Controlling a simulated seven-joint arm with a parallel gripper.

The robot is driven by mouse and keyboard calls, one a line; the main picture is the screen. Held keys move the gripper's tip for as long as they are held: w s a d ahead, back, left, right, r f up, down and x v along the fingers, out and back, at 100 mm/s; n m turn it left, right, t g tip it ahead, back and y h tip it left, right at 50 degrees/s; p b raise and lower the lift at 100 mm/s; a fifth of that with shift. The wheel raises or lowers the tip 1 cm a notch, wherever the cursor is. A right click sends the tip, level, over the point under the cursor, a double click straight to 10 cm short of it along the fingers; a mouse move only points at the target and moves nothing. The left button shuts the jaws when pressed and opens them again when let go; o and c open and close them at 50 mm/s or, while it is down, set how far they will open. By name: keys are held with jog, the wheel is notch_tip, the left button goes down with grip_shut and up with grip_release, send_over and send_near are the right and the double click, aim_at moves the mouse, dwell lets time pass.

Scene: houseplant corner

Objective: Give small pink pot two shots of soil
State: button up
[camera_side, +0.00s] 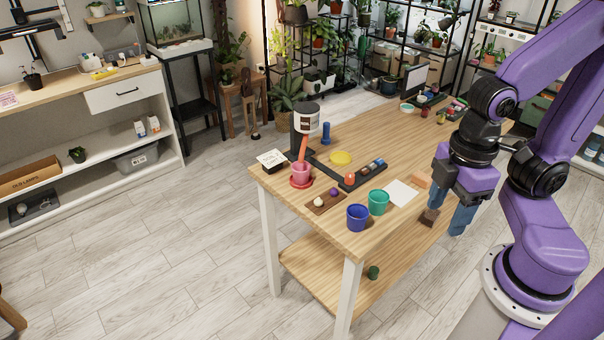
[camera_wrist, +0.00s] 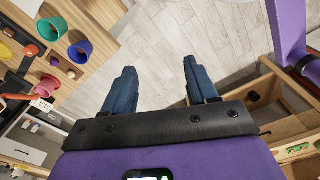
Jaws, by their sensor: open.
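The small pink pot (camera_side: 300,170) stands upright on a red saucer (camera_side: 294,184) near the table's left end. It also shows at the left of the wrist view (camera_wrist: 43,88). Above it is a dark stand with a white canister (camera_side: 306,121) and an orange-red chute (camera_side: 303,149) slanting down toward the pot. I cannot see whether soil is in the pot. My gripper (camera_side: 445,225) hangs at the table's near right edge, well away from the pot. Its two blue fingers are apart, with only floor between them in the wrist view (camera_wrist: 160,70).
A blue pot (camera_side: 357,218) and a green pot (camera_side: 378,203) stand at the front edge, between my gripper and the pink pot. A brown tray (camera_side: 323,205), a dark strip with small coloured pieces, a yellow disc (camera_side: 341,158) and a white sheet (camera_side: 401,193) lie nearby.

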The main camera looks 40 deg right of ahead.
grip_shut()
dwell(1.8)
